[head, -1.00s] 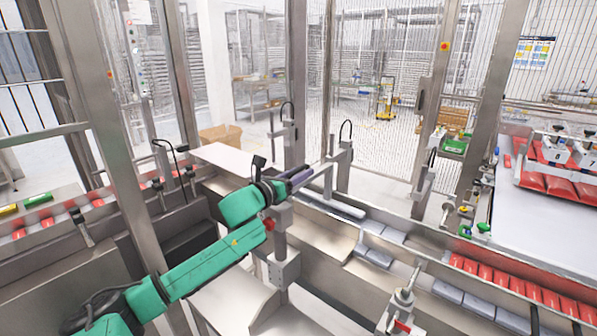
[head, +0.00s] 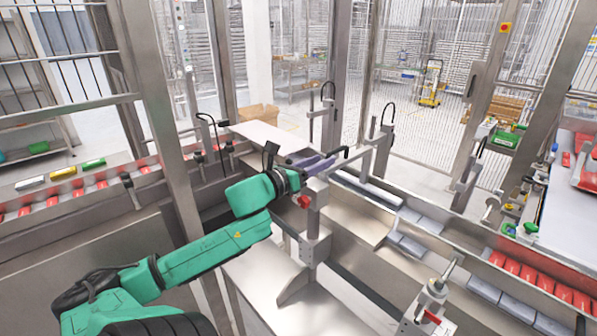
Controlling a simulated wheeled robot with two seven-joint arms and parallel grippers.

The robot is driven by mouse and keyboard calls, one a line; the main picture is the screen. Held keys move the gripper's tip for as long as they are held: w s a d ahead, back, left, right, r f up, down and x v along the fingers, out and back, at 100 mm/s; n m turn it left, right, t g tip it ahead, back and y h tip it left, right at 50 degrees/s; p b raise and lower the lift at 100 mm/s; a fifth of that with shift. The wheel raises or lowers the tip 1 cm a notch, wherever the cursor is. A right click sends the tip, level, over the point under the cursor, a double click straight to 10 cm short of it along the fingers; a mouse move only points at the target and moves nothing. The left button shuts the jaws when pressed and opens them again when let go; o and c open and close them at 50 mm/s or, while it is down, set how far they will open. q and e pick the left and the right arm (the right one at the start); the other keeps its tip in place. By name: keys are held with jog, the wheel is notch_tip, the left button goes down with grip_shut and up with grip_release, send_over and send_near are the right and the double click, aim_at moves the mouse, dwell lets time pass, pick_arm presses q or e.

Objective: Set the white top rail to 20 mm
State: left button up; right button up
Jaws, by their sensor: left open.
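My left arm comes in from the left, and its left gripper (head: 322,161) has two purple-grey fingers, open, just above a metal post (head: 315,222) with a red knob (head: 303,201). The fingertips point right, towards a thin grey bar (head: 354,153); I cannot tell whether they touch it. A long whitish rail (head: 368,188) runs along the line beyond the post, its left end partly hidden. I cannot tell whether this is the top rail, and no millimetre scale is readable. My right gripper is not in view.
Grey packs (head: 406,243) and red packs (head: 540,284) lie in a channel at right. A clamp with a metal rod (head: 436,288) stands in front. Upright brackets (head: 382,150) stand behind the rail. A cage post (head: 160,130) rises at left.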

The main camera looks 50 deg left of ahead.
pick_arm(q)
jog(key=s, duration=0.7)
jog(key=shift+d, duration=0.15)
